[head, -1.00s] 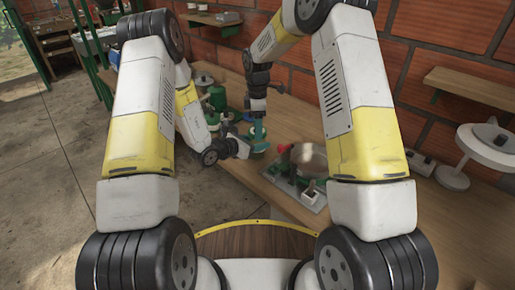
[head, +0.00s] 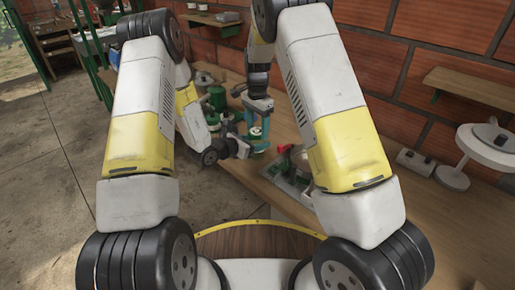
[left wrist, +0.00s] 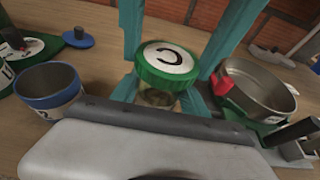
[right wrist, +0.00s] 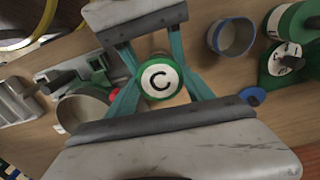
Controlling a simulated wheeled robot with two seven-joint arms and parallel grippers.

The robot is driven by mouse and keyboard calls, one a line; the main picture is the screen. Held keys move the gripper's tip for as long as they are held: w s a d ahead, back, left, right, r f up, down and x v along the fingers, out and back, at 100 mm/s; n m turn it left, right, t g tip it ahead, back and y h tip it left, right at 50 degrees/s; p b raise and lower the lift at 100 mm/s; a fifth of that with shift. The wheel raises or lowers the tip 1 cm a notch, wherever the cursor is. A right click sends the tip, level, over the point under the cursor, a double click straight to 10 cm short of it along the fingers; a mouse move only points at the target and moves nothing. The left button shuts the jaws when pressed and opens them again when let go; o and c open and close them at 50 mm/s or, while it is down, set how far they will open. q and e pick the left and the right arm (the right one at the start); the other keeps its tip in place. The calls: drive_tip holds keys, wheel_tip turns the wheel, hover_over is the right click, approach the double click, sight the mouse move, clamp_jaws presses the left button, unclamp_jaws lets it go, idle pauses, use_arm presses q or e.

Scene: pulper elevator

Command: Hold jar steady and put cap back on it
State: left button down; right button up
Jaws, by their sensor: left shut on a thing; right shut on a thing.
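The cap also shows from above in the right wrist view (right wrist: 160,78). It sits at the jar's mouth and looks level; whether it is fully seated I cannot tell. My left gripper (left wrist: 160,98) is shut on the jar from the side, its teal fingers either side of the body. My right gripper (head: 257,136) points down from above and is shut on the cap, with teal fingers on opposite sides. The jar is mostly hidden by fingers.
A blue-rimmed cup (left wrist: 48,85) stands beside the jar, with a small blue disc (right wrist: 252,96) nearby. A metal pan (left wrist: 258,90) with a red part is on the other side. The brick wall (head: 340,60) bounds the bench (head: 285,130) behind.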

drive_tip(key=shift+m, duration=0.3)
drive_tip(key=o, duration=1.5)
drive_tip(key=shift+o, duration=0.2)
drive_tip(key=shift+r, duration=0.15)
wheel_tip(320, 180, up, 4)
drive_tip(key=shift+r, duration=0.15)
drive_tip(key=shift+c, duration=0.3)
